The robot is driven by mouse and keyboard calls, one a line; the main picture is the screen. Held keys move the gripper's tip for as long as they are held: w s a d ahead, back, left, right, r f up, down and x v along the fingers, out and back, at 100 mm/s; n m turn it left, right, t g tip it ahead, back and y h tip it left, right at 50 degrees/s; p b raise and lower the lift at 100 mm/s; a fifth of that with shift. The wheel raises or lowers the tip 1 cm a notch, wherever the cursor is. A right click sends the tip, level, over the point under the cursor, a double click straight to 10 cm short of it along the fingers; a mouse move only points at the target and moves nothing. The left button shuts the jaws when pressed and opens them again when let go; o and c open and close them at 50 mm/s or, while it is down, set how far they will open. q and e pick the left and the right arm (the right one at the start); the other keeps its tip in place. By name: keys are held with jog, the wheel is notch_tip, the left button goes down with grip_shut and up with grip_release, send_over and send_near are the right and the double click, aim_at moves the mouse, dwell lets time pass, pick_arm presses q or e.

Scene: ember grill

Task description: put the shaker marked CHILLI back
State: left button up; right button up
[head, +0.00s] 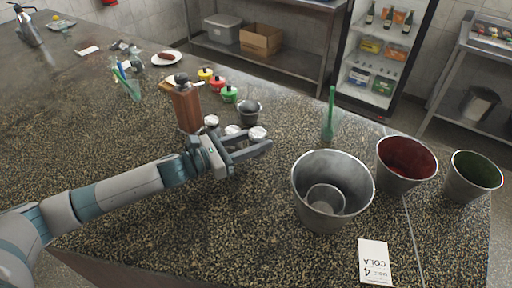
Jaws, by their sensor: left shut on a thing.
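Several small shakers with pale silver caps stand near the middle of the counter, in the head view. One is at the left (211,121), one in the middle (233,130) and one at the right (257,133). My left gripper (258,142) reaches in from the left and is shut on the right-hand shaker, whose cap shows above the fingers. The fingers hide its body, and I cannot read any marking, so I cannot tell which is CHILLI. I cannot tell whether the held shaker touches the counter. My right gripper is not in view.
A small dark metal pot (249,112) is behind the shakers. The front counter is clear.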

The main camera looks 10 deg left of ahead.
pick_arm(q)
jog(key=shift+f+p, duration=0.45)
jog(key=shift+f, duration=1.15)
jog(key=shift+f, duration=0.15)
jog(key=o, duration=0.6)
